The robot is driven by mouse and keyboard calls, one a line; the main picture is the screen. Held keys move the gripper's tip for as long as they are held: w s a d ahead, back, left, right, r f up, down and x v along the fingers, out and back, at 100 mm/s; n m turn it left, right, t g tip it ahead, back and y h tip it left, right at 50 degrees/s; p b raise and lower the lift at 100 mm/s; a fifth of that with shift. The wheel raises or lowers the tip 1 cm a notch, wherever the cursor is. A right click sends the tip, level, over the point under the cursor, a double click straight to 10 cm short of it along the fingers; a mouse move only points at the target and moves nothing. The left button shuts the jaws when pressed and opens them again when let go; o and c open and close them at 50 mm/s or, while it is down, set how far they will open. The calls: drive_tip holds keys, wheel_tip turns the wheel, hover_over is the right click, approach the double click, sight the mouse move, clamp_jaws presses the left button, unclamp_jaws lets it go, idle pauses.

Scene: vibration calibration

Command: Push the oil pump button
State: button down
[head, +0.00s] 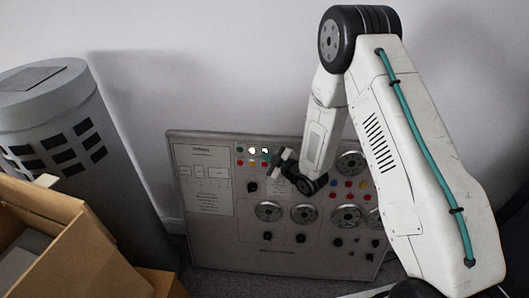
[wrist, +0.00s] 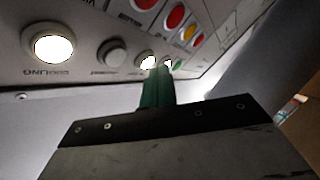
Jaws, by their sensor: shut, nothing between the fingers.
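A grey control panel (head: 222,225) leans against the wall, with rows of small buttons near its top. Two buttons glow white in the head view, a left one (head: 252,151) and a right one (head: 265,150) beside my gripper (head: 270,156). In the wrist view my gripper (wrist: 158,70) has its green fingers shut and empty. Their tips are at a lit white button (wrist: 148,61) and partly cover the buttons behind; I cannot tell whether they touch. A larger lit button (wrist: 50,46) has a label reading COOLING. No oil pump label is readable.
A grey unlit button (wrist: 112,52) sits between the lit ones. Red buttons (wrist: 174,16) and a yellow one (wrist: 188,33) are close by. Dials (head: 304,214) and knobs fill the lower panel. A grey cylinder (head: 75,130) and cardboard box (head: 75,250) stand left.

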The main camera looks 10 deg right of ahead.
drive_tip(key=shift+w+d+f, duration=0.1)
drive_tip(key=shift+w+d, duration=0.05)
drive_tip(key=shift+w, duration=0.3)
idle(0.6)
drive_tip(key=shift+s, duration=0.1)
drive_tip(key=shift+s+a, duration=0.2)
drive_tip(key=shift+s, duration=0.5)
drive_tip(key=shift+s+r, duration=0.1)
drive_tip(key=shift+r, duration=0.1)
drive_tip(key=s, duration=0.1)
drive_tip(key=s+a, duration=0.1)
drive_tip(key=s, duration=0.1)
drive_tip(key=s+r, duration=0.1)
drive_tip(key=shift+s+a, duration=0.15)
drive_tip(key=shift+s, duration=0.1)
idle(0.6)
